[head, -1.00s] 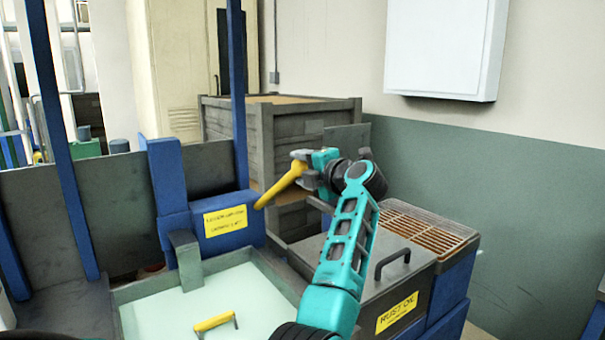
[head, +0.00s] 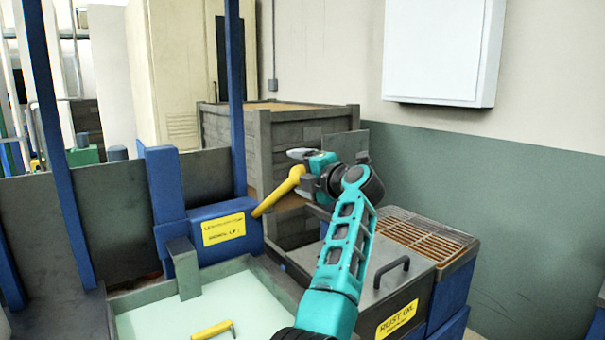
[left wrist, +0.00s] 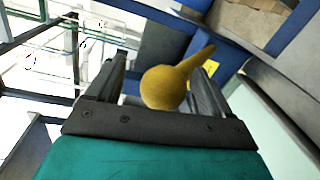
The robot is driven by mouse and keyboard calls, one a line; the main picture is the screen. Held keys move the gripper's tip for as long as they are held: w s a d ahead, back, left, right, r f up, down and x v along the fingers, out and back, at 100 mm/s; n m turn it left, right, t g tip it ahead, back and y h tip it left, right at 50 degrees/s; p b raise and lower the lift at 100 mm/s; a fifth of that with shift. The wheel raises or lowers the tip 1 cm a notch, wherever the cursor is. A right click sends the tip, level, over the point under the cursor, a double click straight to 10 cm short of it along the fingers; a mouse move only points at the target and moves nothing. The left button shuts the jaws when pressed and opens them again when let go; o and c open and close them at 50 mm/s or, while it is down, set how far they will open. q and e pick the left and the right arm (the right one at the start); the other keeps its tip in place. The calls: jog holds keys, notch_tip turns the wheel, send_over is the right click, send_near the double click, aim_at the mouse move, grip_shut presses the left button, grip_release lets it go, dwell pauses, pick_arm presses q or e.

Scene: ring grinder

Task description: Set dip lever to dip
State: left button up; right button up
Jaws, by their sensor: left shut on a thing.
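The dip lever is a yellow handle (head: 278,193) that rises up and right from the right side of a blue housing (head: 205,230) with a yellow label. My left gripper (head: 304,172) is shut around the upper end of the lever. In the left wrist view the lever's round yellow knob (left wrist: 165,88) sits between the two dark fingers, with the shaft running up and right behind it. The label's text is too blurred to read fully. My right gripper is not in view.
A tank of pale liquid (head: 180,312) with a yellow-handled part lies in front. A grey lid with a black handle (head: 392,270), labelled rust oil, and a brown grate (head: 425,237) are at right. A wooden crate (head: 312,146) stands behind. Blue posts (head: 237,95) flank the housing.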

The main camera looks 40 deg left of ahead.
pick_arm(q)
jog(key=shift+s+a+r, duration=0.15)
jog(key=shift+a+r, duration=0.05)
jog(key=shift+d, duration=0.2)
jog(key=b+v, duration=0.1)
jog(key=v, duration=1.1)
jog(key=shift+d+b, duration=0.35)
jog(key=shift+d, duration=0.1)
jog(key=shift+f, duration=0.2)
